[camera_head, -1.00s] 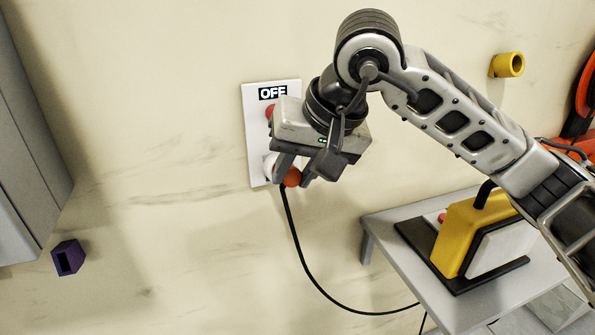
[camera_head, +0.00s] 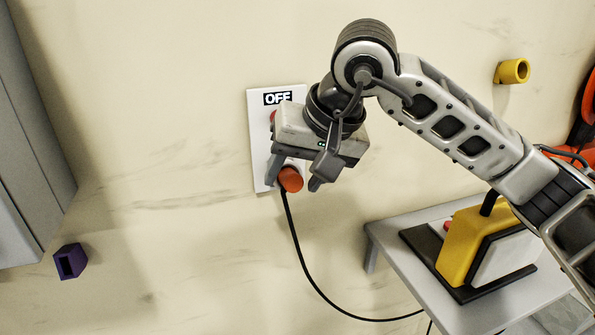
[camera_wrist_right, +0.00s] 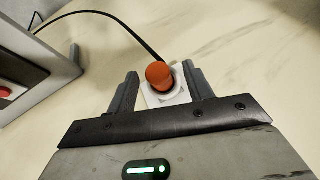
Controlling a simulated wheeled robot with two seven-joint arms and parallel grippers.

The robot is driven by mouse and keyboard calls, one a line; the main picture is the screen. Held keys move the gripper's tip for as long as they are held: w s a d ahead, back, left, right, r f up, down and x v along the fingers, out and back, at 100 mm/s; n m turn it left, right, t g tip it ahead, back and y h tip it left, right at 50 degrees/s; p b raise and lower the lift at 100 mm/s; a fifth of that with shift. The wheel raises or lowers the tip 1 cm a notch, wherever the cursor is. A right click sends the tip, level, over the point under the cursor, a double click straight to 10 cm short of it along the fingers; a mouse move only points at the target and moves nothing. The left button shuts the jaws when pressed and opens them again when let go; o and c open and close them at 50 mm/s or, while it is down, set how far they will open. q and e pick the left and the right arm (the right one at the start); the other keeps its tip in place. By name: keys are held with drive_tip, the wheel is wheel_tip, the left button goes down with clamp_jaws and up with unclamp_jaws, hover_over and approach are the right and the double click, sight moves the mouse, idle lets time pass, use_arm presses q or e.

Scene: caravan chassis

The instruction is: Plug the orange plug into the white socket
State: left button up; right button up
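The orange plug (camera_head: 290,179) is at the white socket on the lower part of the white wall panel (camera_head: 262,130). In the right wrist view the plug (camera_wrist_right: 159,75) sits against the round white socket (camera_wrist_right: 172,95); how deep it is in cannot be told. My right gripper (camera_head: 295,177) is around the plug with its fingers spread. In the wrist view a gap shows between the plug and each finger of the gripper (camera_wrist_right: 163,92). A black cable (camera_head: 303,265) hangs from the plug. My left gripper is not in view.
The panel carries an OFF label (camera_head: 277,98) and a red part half hidden by my gripper. A grey table (camera_head: 395,268) with a yellow device (camera_head: 460,245) stands at the lower right. A yellow tube (camera_head: 513,71) and a purple block (camera_head: 70,261) are on the wall.

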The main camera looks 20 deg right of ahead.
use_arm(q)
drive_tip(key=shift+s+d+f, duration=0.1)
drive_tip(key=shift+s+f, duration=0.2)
use_arm(e)
drive_tip(key=shift+s+d+r, duration=0.15)
drive_tip(key=shift+s+r, duration=0.05)
drive_tip(key=shift+r, duration=0.35)
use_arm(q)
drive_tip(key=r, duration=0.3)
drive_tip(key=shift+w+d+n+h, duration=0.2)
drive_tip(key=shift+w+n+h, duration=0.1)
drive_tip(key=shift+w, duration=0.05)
use_arm(e)
drive_tip(key=v, duration=1.4)
drive_tip(key=shift+s+r, duration=0.25)
drive_tip(key=shift+r, duration=0.1)
drive_tip(key=shift+d, duration=0.1)
